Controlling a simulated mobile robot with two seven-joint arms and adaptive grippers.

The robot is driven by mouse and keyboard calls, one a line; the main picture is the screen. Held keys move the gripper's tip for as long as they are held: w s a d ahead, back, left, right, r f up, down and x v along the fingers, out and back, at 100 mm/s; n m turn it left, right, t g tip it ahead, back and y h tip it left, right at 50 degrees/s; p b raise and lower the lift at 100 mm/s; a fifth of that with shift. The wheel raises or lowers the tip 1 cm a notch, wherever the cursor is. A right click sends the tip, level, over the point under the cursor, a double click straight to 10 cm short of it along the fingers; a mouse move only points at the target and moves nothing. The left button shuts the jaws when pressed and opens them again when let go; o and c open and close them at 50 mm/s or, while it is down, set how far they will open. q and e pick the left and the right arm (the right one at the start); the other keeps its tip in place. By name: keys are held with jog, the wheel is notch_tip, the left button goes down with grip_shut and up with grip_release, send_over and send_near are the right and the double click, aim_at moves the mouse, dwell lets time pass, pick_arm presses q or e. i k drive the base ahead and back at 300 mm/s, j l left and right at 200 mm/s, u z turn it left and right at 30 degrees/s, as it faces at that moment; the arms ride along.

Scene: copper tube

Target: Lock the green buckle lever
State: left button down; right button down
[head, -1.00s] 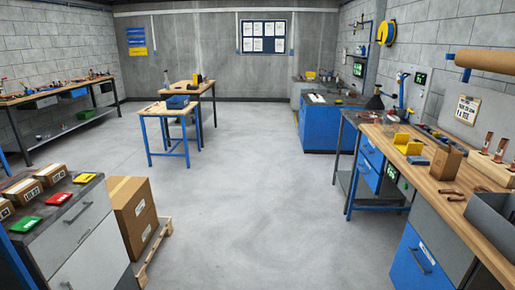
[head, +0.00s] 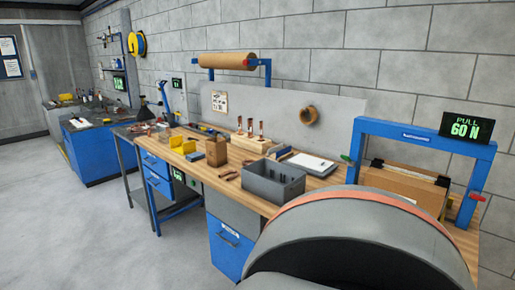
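A small green lever (head: 346,158) shows on the left post of a blue frame (head: 412,136) at the right of the head view. It is too small to tell whether it is open or locked. A red lever (head: 477,197) sits on the frame's right post. The lower part of the frame and box is hidden. Neither of my grippers is in view.
A display (head: 467,127) above the frame reads "PULL 60 N". The wooden bench (head: 226,187) holds a grey bin (head: 273,182), a small carton (head: 216,151), yellow holders (head: 182,145) and copper fittings. The floor (head: 110,235) at left is clear.

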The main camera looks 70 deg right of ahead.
aim_at(346, 158)
jog(key=z, duration=3.9)
